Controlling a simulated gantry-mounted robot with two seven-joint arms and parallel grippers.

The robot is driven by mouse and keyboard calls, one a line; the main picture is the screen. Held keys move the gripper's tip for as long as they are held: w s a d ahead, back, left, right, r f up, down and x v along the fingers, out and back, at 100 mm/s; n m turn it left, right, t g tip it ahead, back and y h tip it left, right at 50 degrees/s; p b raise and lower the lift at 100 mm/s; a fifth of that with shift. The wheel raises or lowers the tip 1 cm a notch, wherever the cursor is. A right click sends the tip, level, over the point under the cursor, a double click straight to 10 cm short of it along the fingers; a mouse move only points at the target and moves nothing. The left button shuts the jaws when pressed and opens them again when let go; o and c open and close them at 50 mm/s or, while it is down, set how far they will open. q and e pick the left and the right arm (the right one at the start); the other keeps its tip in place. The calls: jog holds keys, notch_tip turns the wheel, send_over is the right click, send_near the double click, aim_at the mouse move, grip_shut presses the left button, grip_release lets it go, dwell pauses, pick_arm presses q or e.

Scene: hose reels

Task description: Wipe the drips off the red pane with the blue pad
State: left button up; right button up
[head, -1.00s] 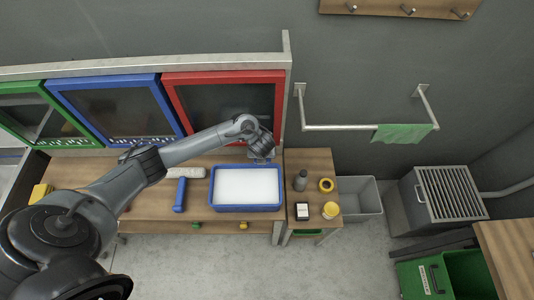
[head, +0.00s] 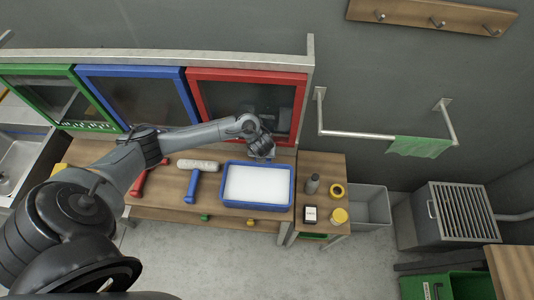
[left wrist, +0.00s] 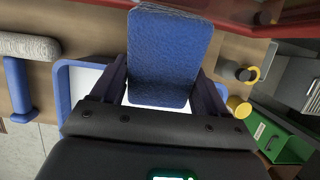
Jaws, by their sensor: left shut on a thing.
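The red pane (head: 247,76), a dark panel in a red frame, stands at the back of the bench in the head view. Its frame also shows along the top of the left wrist view (left wrist: 286,27), with small pale marks near the upper right. My left gripper (head: 264,152) is by the pane's lower right part, above the tray's back edge. In the left wrist view it is shut on the blue pad (left wrist: 168,55), which is upright between the fingers. I cannot tell whether the pad touches the pane. The arm hides the pane's lower edge. My right gripper is not in view.
A blue-rimmed tray (head: 257,207) with a white inside sits below the gripper. Blue (head: 136,72) and green (head: 38,69) panes stand further left. A side table (head: 322,168) holds a bottle and yellow items.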

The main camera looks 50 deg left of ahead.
pick_arm(q)
jog(key=s+a, duration=0.6)
jog(key=shift+s+a, duration=0.15)
jog(key=shift+a, duration=0.2)
dwell(0.7)
jog(key=s+a, duration=0.7)
jog(key=shift+a, duration=0.2)
dwell(1.0)
jog(key=shift+d+r+p, duration=0.1)
jog(key=shift+p, duration=0.2)
jog(key=s+d+p, duration=0.2)
jog(key=s+d, duration=0.2)
jog(key=s, duration=0.1)
jog(key=shift+d, duration=0.4)
